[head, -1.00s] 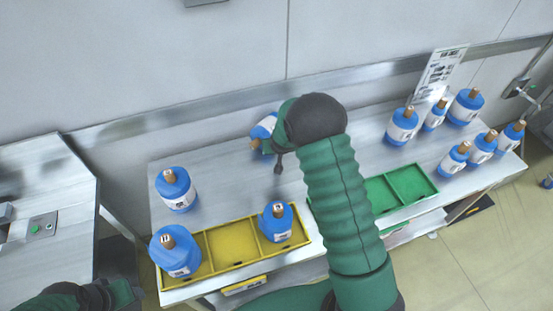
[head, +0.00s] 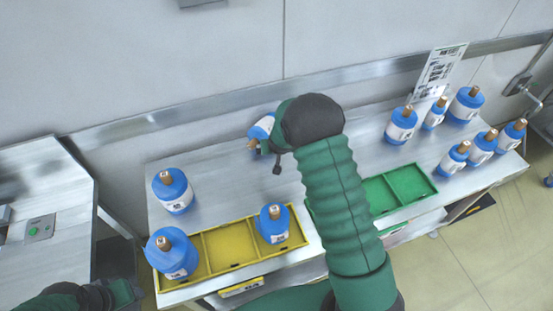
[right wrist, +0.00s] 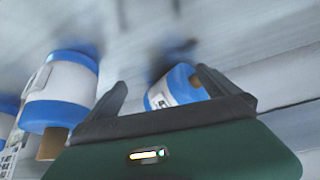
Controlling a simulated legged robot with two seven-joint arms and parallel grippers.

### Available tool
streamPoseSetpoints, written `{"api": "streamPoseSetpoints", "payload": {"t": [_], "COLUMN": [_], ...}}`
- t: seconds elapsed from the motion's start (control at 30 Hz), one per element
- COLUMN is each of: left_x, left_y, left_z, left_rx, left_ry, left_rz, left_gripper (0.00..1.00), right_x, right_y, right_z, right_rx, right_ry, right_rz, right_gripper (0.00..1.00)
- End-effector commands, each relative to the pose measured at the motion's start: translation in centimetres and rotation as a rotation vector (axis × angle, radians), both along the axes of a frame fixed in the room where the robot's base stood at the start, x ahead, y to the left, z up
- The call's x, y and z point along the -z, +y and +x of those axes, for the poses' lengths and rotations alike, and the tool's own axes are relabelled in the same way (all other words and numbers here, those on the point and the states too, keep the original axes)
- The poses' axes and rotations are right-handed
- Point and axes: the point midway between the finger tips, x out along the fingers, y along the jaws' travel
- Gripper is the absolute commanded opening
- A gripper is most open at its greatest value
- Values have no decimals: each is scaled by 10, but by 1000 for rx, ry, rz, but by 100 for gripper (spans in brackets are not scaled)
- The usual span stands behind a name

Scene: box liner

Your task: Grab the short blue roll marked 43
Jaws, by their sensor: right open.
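A blue roll with a white label and brown core (head: 260,130) is at the back of the table, partly hidden behind my right wrist. A tilted blue roll (right wrist: 172,88) shows between the fingers of my right gripper (right wrist: 162,80) in the right wrist view. The gripper is open, and the roll appears beyond the fingertips, not clasped. Its label is too blurred to read. A larger roll (right wrist: 62,88) is left of the fingers. My left arm ends at the lower left of the head view; its gripper (head: 122,292) is too unclear to judge.
Two blue rolls stand at the table's left, one (head: 173,190) behind the other (head: 172,252). Another (head: 273,222) stands in the yellow tray (head: 202,251). Several rolls stand at the right, behind the green tray (head: 435,190). A sign (head: 440,70) is at the back.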

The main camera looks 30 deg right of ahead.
Motion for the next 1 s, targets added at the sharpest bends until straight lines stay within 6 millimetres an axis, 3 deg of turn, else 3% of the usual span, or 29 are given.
{"api": "streamPoseSetpoints", "payload": {"t": [0.27,0.4,0.7,0.83,1.0], "left_x": [2,6,-10,-18,-22], "left_y": [0,0,0,0,0], "left_z": [0,0,0,0,0], "left_rx": [0,-1,0,0,0], "left_ry": [0,0,0,0,0], "left_rz": [0,0,0,0,0], "left_gripper": [50,50,50,50,50], "right_x": [-18,-43,-108,-128,-140], "right_y": [7,15,31,37,40], "right_z": [-9,-25,-60,-73,-81], "right_rx": [-2,-4,-4,-4,-5], "right_ry": [-2,-4,-3,-1,1], "right_rz": [-2,-2,-2,0,-2], "right_gripper": [100,100,100,100,100]}}
